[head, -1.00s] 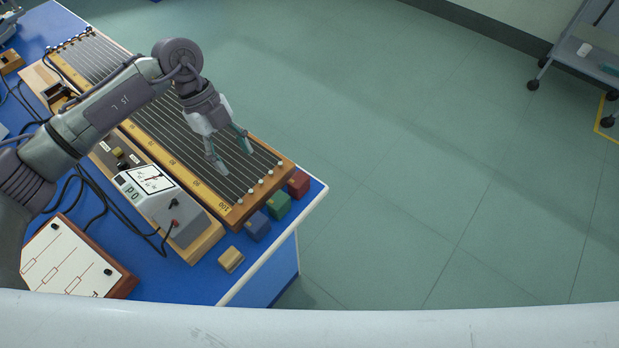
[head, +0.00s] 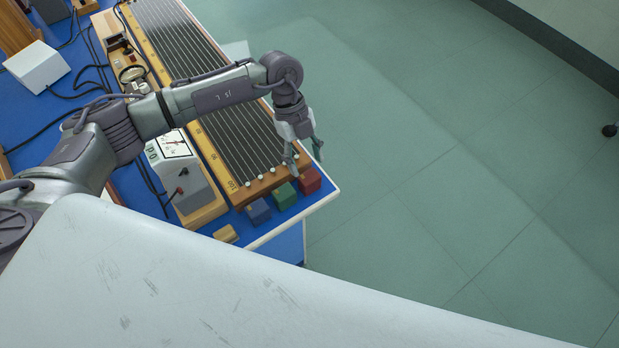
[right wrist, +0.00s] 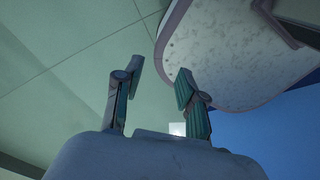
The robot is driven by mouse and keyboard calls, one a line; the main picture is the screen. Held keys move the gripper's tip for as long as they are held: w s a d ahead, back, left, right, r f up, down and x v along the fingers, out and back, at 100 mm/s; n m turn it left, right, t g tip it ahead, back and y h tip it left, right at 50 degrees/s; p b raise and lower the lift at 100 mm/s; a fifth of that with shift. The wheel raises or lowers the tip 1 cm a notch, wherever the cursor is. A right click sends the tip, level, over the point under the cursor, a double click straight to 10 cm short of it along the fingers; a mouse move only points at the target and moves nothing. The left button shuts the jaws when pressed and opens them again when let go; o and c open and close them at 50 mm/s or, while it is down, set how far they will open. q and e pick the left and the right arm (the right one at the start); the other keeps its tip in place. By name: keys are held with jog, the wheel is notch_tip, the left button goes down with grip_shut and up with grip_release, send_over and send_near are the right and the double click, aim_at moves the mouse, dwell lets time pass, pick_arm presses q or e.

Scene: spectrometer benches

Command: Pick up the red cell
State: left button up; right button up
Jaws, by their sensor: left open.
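The red cell (head: 309,181) is a small red block at the right end of a row of blocks on the blue bench, near its corner.
The wire board (head: 222,110) and a meter box (head: 182,168) lie left of my left gripper. A yellowish block (head: 226,234) is near the bench's front edge. The pale bench edge (head: 322,200) drops to open green floor (head: 450,170) on the right.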

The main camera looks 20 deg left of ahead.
aim_at(309, 176)
pick_arm(q)
jog(key=shift+d+f, duration=0.25)
jog(key=shift+f, duration=0.05)
jog(key=shift+d+f, duration=0.1)
jog(key=shift+f, duration=0.1)
jog(key=x, duration=0.1)
jog(key=p+x, duration=0.1)
jog(key=x, duration=0.1)
jog(key=a+p+x, duration=0.1)
jog(key=shift+d+f, duration=0.15)
jog(key=shift+f, duration=0.2)
jog(key=shift+d+f, duration=0.1)
jog(key=shift+f, duration=0.15)
jog(key=c, duration=0.9)
jog(key=shift+w, duration=0.1)
pick_arm(e)
jog(key=shift+w+d+r, duration=0.25)
jog(key=shift+d+r, duration=0.35)
jog(key=shift+r, duration=0.35)
